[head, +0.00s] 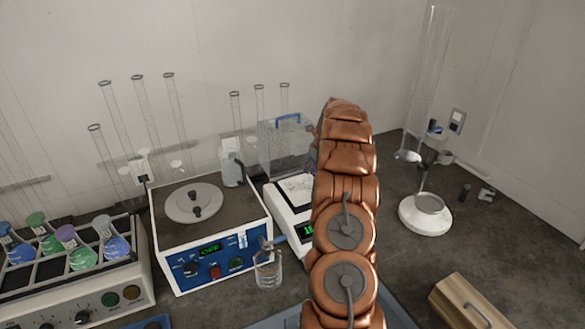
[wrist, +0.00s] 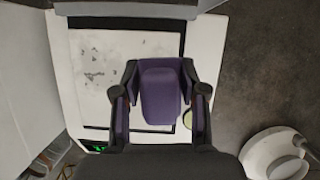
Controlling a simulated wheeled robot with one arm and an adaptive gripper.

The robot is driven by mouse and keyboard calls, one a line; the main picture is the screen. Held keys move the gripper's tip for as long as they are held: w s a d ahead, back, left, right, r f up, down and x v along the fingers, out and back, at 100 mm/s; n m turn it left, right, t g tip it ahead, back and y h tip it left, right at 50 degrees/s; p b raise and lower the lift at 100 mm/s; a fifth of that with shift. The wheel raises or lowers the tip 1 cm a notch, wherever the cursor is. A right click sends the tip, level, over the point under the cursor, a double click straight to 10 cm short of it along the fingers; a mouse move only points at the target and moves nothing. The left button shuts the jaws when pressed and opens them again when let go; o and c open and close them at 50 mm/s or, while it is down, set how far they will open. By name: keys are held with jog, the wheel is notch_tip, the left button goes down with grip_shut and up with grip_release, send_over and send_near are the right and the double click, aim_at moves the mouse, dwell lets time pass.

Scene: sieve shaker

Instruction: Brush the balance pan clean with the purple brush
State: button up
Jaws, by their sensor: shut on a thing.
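The balance (head: 298,225) stands right of the blue-fronted shaker in the head view, partly hidden by my arm. In the wrist view its pale, dark-edged pan (wrist: 115,105) lies below my gripper, with grey specks scattered on its upper left part. My gripper (wrist: 162,100) is shut on the purple brush (wrist: 162,92), which sits between the fingers over the right side of the pan. The brush's lower end is hidden, so I cannot tell whether it touches the pan.
The shaker (head: 212,235) and a small glass beaker (head: 268,270) stand left of the balance. A clear box with a blue handle (head: 288,118) stands behind it. A white-based stand (head: 425,217) and a wooden block (head: 470,303) are to the right, with bare bench between.

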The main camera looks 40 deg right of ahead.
jog(key=shift+r, duration=2.5)
